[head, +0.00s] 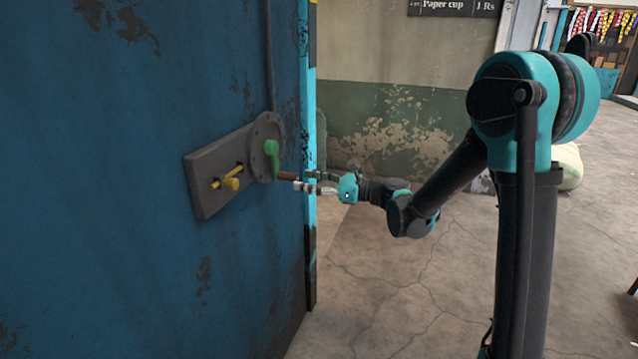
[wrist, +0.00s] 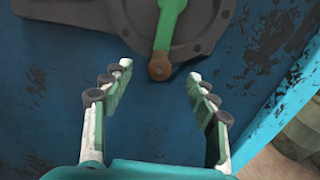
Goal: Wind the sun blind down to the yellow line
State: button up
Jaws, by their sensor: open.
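A crank with a green arm (head: 271,158) and a brown handle (head: 287,176) sits on a round grey flange (head: 259,132) on the blue wall panel. In the wrist view the green arm (wrist: 168,22) points down, with the brown handle (wrist: 159,68) at its lower end, seen end-on. My gripper (head: 298,184) is open at the handle's free end. In the wrist view my gripper (wrist: 159,73) has one finger on each side of the handle, apart from it. I cannot tell how far the handle reaches between the fingers.
A rod (head: 268,60) runs up from the flange. The blue panel (head: 120,250) ends at a light-blue edge. Bare cracked floor (head: 400,290) lies to the right.

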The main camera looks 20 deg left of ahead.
aim_at(297, 178)
jog(key=shift+w+a, duration=0.2)
jog(key=shift+a, duration=2.6)
jog(key=shift+c, duration=0.4)
grip_shut()
